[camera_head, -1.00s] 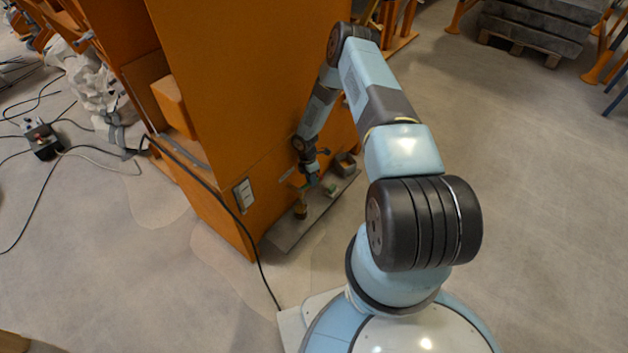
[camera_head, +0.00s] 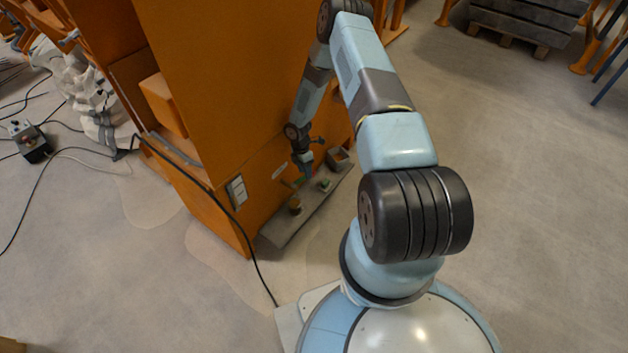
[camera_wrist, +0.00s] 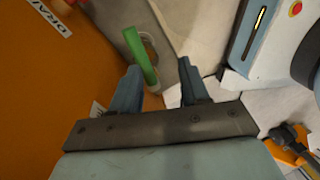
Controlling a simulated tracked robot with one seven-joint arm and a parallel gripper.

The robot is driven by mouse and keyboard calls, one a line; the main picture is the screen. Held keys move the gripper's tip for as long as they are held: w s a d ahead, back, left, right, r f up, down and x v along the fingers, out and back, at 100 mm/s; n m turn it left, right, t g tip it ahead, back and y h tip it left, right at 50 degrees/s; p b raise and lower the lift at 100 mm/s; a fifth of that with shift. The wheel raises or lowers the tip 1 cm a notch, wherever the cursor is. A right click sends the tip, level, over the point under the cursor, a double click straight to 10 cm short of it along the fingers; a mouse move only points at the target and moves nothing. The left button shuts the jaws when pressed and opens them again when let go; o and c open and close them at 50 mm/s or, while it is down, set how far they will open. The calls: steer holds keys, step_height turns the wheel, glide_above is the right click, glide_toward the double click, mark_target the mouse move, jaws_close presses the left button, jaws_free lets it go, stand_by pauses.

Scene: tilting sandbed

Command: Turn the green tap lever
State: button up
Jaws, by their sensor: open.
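The green tap lever (camera_wrist: 138,50) shows in the wrist view, just beyond my gripper's fingertips and in line with the left finger. It is a long green bar, with a round, pale-rimmed part (camera_wrist: 151,48) beside it. My gripper (camera_wrist: 160,75) is open, with a clear gap between its two blue fingers, and nothing is held between them. In the head view my gripper (camera_head: 306,176) is small, low beside the orange cabinet and above the grey shelf. Whether a finger touches the lever cannot be told.
The orange cabinet (camera_head: 215,90) stands close on the left, with a grey shelf (camera_head: 283,232) at its foot. A brownish fitting (camera_head: 295,207) and a grey box (camera_head: 338,158) sit on the shelf. A black cable (camera_head: 210,195) runs down the cabinet. Floor to the right is open.

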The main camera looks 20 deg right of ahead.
mark_target(301, 180)
steer(key=s+r, duration=0.8)
steer(key=s, duration=0.4)
steer(key=shift+s+a, duration=0.15)
steer(key=shift+a, duration=0.05)
steer(key=shift+s+f, duration=0.1)
steer(key=shift+f, duration=0.15)
steer(key=shift+c, duration=1.4)
steer(key=f+m+t+y, duration=0.1)
steer(key=f+m, duration=0.1)
steer(key=a+f+m+t+y, duration=0.1)
steer(key=f+m+y, duration=0.1)
steer(key=shift+s+f+m+t, duration=0.1)
steer(key=shift+f+m+t, duration=0.2)
steer(key=shift+m, duration=0.1)
jaws_close()
steer(key=d+m+t+y, duration=0.1)
steer(key=d+m+t, duration=0.6)
steer(key=m+t, duration=0.4)
steer(key=x, duration=1.4)
steer(key=shift+f+m+g, duration=0.4)
steer(key=shift+f, duration=0.05)
